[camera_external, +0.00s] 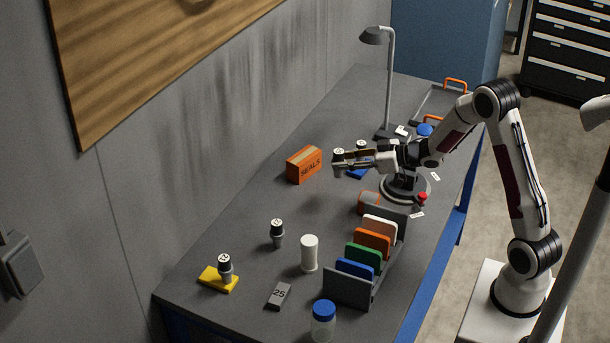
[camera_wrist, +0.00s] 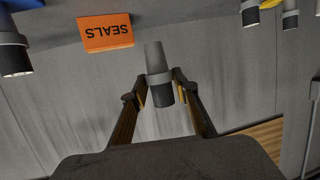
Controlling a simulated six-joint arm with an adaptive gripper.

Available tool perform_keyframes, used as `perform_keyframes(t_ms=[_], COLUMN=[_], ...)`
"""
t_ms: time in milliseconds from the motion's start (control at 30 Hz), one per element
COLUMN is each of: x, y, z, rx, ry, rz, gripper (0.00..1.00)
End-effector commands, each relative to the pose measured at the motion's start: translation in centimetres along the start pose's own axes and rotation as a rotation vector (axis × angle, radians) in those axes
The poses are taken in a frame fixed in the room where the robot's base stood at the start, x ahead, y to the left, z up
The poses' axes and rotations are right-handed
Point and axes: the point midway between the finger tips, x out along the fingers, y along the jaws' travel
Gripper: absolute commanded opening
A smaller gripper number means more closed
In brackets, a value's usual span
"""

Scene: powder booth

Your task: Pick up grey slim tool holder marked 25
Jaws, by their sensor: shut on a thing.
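My gripper (camera_external: 345,158) is shut on a slim tool holder (camera_wrist: 157,75), grey with a dark band, held between the two fingertips. In the external view the held tool holder (camera_external: 338,166) is above the table, left of the lamp's base. No number is readable on it. A flat dark plate marked 25 (camera_external: 279,295) lies on the front part of the table. Other similar tool holders stand on the table: one bare on the surface (camera_external: 277,234), one on a yellow plate (camera_external: 225,268), and one near the blue plate (camera_external: 362,148) behind my gripper.
An orange SEALS box (camera_external: 304,164) stands left of my gripper. A white cylinder (camera_external: 309,253), a rack of coloured panels (camera_external: 347,291) and a blue-capped jar (camera_external: 323,322) are nearer the front. A desk lamp (camera_external: 388,85) rises behind. The table's left middle is clear.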

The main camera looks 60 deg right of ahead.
Motion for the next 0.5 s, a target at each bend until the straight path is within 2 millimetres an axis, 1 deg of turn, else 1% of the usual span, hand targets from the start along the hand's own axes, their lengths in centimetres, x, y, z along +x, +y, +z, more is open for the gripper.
perform_keyframes(t_ms=[33, 200, 400, 500], x=[-0.2, -0.8, -1.1, -1.2], y=[0.0, 0.0, 0.0, 0.0], z=[-0.9, -2.6, -3.8, -4.0], rx=[-0.004, -0.003, -0.002, -0.002], ry=[0.004, 0.003, 0.003, 0.002], rz=[0.001, 0.001, 0.001, 0.001], gripper=[0.0, 0.0, 0.0, 0.0])
